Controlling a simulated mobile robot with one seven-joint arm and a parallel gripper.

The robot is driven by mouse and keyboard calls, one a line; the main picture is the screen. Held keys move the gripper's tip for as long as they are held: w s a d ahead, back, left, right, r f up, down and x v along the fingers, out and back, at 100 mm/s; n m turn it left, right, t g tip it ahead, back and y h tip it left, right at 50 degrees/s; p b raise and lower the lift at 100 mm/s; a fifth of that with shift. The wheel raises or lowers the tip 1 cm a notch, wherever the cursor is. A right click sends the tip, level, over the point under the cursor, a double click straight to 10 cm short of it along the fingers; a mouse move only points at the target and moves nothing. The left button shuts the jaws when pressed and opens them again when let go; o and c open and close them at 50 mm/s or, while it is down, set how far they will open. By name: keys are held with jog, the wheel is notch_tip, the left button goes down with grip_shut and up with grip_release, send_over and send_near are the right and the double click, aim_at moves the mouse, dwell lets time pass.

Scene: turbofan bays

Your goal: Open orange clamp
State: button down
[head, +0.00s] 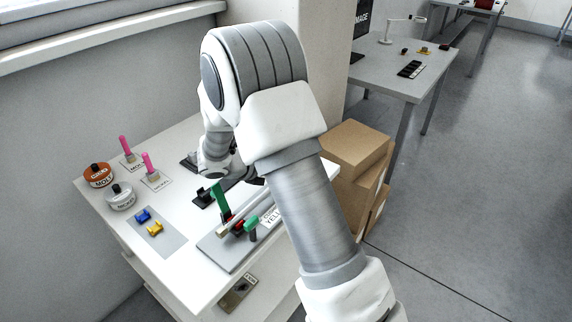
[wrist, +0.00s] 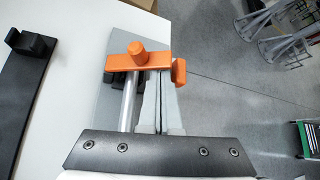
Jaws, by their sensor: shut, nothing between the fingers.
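The orange clamp (wrist: 118,63) is in the wrist view, its bar lying across a metal tube (wrist: 128,105). A round orange knob (wrist: 137,50) stands on the bar, and an upright orange tab (wrist: 180,72) is at its right end. Black parts show under the bar. My gripper (wrist: 161,75) is shut and empty, its grey fingers to the right of the tube, with tips at the near edge of the bar; I cannot tell if they touch it. In the head view my arm hides the orange clamp.
In the head view a green clamp (head: 219,196) stands up beside the tube on the white table (head: 160,215). Pink-handled tools (head: 148,163), orange and white tins (head: 120,199), and blue and yellow pieces (head: 155,228) lie left. Cardboard boxes (head: 355,146) stand right.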

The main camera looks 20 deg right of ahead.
jog(key=r+n+g+h+p, duration=0.1)
jog(key=p, duration=0.1)
jog(key=w+a+r+n+g+h+p, duration=0.1)
jog(key=p, duration=0.2)
jog(key=shift+w, duration=0.15)
jog(key=shift+w+a+r+n+g+h+p, duration=0.2)
jog(key=shift+w+a+n+g+h+p, duration=0.15)
jog(key=shift+w+n+g+h+p, duration=0.4)
jog(key=shift+w+a+r+n+g+h+b, duration=0.15)
jog(key=shift+w+a+n+h, duration=0.2)
jog(key=shift+w+a, duration=0.25)
jog(key=shift+w+a+r+n+g+h+b, duration=0.1)
jog(key=shift+w+a+n+h+b, duration=0.2)
jog(key=shift+w, duration=0.45)
jog(key=shift+w+a, duration=0.1)
jog(key=shift+a, duration=0.05)
jog(key=shift+a, duration=0.1)
jog(key=b+v, duration=0.1)
jog(key=v, duration=1.6)
jog(key=shift+r+b, duration=0.2)
jog(key=shift+b, duration=0.2)
